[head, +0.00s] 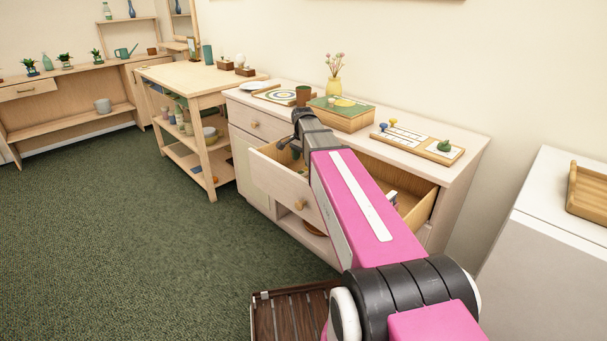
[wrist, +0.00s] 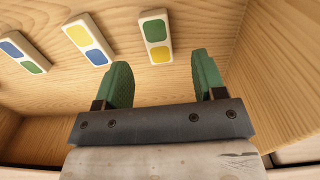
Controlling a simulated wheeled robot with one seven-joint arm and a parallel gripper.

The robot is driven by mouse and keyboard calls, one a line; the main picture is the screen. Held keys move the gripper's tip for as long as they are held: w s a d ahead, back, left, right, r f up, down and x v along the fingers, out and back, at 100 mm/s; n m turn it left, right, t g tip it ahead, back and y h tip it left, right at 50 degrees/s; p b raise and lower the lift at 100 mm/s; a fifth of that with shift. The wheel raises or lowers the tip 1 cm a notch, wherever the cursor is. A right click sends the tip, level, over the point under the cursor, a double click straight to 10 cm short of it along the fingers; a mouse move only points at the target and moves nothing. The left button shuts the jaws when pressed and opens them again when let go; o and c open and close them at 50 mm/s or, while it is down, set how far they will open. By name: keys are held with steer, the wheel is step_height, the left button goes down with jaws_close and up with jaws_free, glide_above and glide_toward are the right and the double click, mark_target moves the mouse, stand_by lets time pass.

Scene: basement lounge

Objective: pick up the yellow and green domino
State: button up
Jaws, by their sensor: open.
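The yellow and green domino (wrist: 155,38) lies on the wooden drawer floor in the wrist view, green half farther away and yellow half nearer. My gripper (wrist: 160,72) is open and empty, its two green fingers apart. The domino shows between and just beyond the fingertips; I cannot tell the height gap. A yellow and blue domino (wrist: 88,39) lies to its left, and a blue and green domino (wrist: 23,52) farther left. In the head view my arm reaches over the open drawer (head: 284,186) and hides much of its inside.
Drawer walls stand close on the right and at the lower left in the wrist view. The cabinet top (head: 470,135) above the drawer holds a green-lidded box (head: 342,121), a board with pegs (head: 405,136) and a flower vase (head: 334,86). Green carpet (head: 130,230) is open at the left.

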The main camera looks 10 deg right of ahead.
mark_target(303, 171)
steer(key=shift+s+f, duration=0.1)
steer(key=shift+f, duration=2.6)
steer(key=c, duration=1)
